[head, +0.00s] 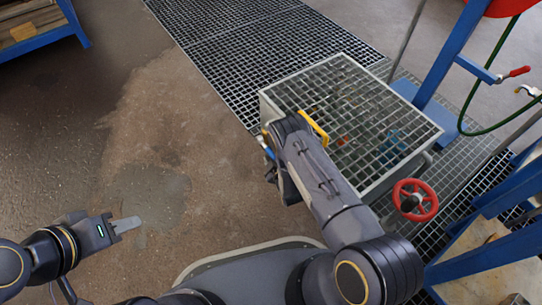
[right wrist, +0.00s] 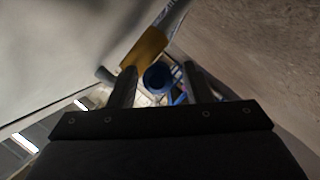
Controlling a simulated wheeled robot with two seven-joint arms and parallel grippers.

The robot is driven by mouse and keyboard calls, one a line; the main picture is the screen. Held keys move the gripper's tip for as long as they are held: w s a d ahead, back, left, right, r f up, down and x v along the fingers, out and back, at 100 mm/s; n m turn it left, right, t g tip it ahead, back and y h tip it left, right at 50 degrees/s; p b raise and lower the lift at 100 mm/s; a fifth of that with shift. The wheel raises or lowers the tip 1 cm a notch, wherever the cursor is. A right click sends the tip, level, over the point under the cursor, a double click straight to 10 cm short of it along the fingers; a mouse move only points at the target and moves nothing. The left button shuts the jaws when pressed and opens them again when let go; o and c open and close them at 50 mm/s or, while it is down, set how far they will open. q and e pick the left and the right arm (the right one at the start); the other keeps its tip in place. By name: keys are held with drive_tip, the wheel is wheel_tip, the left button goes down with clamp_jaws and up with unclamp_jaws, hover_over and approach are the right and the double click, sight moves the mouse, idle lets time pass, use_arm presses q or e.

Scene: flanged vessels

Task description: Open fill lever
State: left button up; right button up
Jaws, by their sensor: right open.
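In the head view a yellow piece (head: 265,133) and a blue part below it show at the left wall of the grated tank (head: 383,193), beside my right wrist. In the right wrist view a yellow flat lever (right wrist: 148,47) stands close to the left finger, with a round blue part (right wrist: 158,77) beyond the gap. My right gripper (right wrist: 157,85) is open with nothing clearly held; contact with the lever cannot be told. Its fingertips are hidden in the head view. My left gripper (head: 127,224) is over bare floor at lower left, seen edge-on.
A red handwheel (head: 415,200) is at the tank's right. Blue posts (head: 448,55), a green hose (head: 490,70) and a red-handled valve (head: 518,71) stand further right. A yellow bar (head: 314,128) shows at the tank top behind my right arm.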

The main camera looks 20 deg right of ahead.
drive_tip(key=shift+w+f, duration=0.1)
drive_tip(key=shift+w, duration=0.5)
drive_tip(key=shift+c, duration=0.3)
clamp_jaws()
